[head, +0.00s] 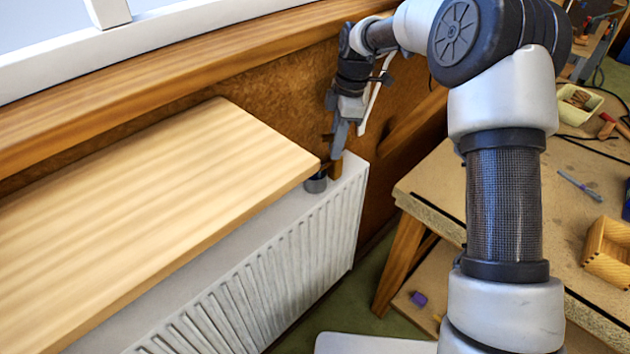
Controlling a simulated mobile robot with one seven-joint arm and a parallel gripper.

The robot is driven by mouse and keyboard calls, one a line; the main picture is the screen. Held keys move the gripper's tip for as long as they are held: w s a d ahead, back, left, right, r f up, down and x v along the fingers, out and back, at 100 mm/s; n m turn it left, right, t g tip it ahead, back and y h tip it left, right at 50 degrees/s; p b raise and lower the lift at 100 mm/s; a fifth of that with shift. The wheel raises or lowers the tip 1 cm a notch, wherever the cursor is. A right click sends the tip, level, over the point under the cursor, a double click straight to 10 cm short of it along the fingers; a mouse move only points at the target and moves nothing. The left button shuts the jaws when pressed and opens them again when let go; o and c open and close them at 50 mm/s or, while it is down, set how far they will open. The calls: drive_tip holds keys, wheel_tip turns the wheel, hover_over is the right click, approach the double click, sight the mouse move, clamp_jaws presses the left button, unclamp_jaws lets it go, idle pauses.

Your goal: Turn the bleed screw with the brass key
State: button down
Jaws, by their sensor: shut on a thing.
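My gripper (338,146) points down over the right end of the white radiator (262,270). It is shut on a small brown-gold piece (336,169), which looks like the brass key. The key stands about upright below the fingertips, at the radiator's top; I cannot tell whether it touches anything. A short grey-blue cylinder (316,184) sits on the radiator top just left of the key, beside the shelf corner. The bleed screw cannot be made out, so I cannot tell whether the key is on it.
A wooden shelf board (150,205) covers much of the radiator top, its corner close to my gripper. A cork-brown wall and wooden sill (190,75) lie behind. A workbench (440,195) with a wooden box (606,255) stands right. Green floor shows between bench and radiator.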

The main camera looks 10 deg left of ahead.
drive_tip(key=shift+m, duration=0.4)
drive_tip(key=shift+m, duration=1.1)
drive_tip(key=shift+m+t+b, duration=0.4)
drive_tip(key=shift+m, duration=0.7)
drive_tip(key=shift+m, duration=1.2)
